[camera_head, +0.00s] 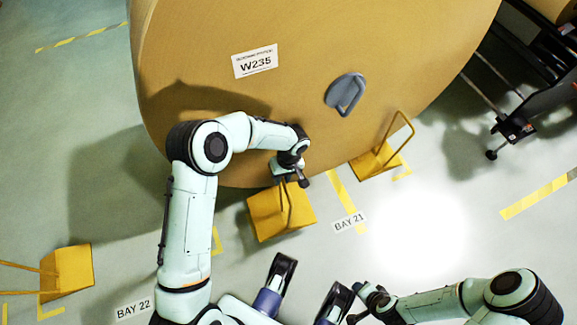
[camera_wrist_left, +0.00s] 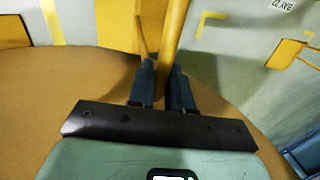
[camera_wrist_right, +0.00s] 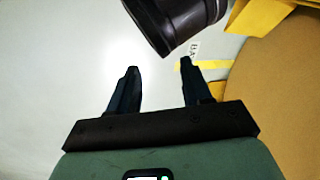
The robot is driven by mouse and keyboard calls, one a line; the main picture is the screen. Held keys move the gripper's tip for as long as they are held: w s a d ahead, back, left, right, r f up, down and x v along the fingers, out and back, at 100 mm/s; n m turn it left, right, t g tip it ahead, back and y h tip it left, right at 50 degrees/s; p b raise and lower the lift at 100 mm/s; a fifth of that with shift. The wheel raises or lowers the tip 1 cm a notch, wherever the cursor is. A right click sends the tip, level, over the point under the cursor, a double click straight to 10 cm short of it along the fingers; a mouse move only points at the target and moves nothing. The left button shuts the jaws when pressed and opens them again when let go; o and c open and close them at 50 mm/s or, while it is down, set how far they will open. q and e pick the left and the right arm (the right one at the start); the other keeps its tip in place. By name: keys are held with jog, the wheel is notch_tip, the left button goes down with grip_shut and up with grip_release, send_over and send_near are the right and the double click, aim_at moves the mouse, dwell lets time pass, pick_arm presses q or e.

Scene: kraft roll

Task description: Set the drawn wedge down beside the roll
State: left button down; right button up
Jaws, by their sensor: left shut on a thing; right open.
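The held yellow wedge (camera_head: 267,219) is in front of the large brown kraft roll (camera_head: 200,50), at its lower edge in the head view. Its yellow handle also shows in the left wrist view (camera_wrist_left: 172,40). My left gripper (camera_head: 291,180) is shut on that handle, with the roll's brown surface close around the wrist. I cannot tell whether the wedge's underside touches the floor. My right gripper (camera_wrist_right: 155,75) is open and empty, low over the pale floor in front of the roll.
Another yellow wedge (camera_head: 369,164) sits against the roll's lower right. A third wedge (camera_head: 75,268) stands on the floor at far left. Floor labels BAY 21 (camera_head: 349,222) and BAY 22 (camera_head: 133,307) show. A dark wheeled frame (camera_head: 520,115) is at right. Open floor lies between.

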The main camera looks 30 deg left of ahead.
pick_arm(q)
jog(key=shift+w+a+f+n, duration=0.2)
jog(key=shift+f+n, duration=0.1)
jog(key=shift+f, duration=0.3)
notch_tip(320, 180, down, 9)
jog(key=b, duration=0.5)
jog(key=shift+r, duration=0.2)
pick_arm(e)
notch_tip(320, 180, down, 7)
jog(key=s+d+g, duration=0.1)
jog(key=s+d, duration=0.1)
jog(key=shift+d+f+m, duration=0.15)
jog(key=shift+d+m, duration=0.15)
pick_arm(q)
jog(key=shift+s, duration=0.1)
pick_arm(e)
jog(key=shift+f, duration=0.1)
pick_arm(q)
jog(key=shift+f+b, duration=0.4)
jog(key=shift+f, duration=0.15)
pick_arm(e)
jog(key=shift+f, duration=0.35)
pick_arm(q)
jog(key=c, duration=1)
grip_release()
jog(key=shift+o, duration=0.2)
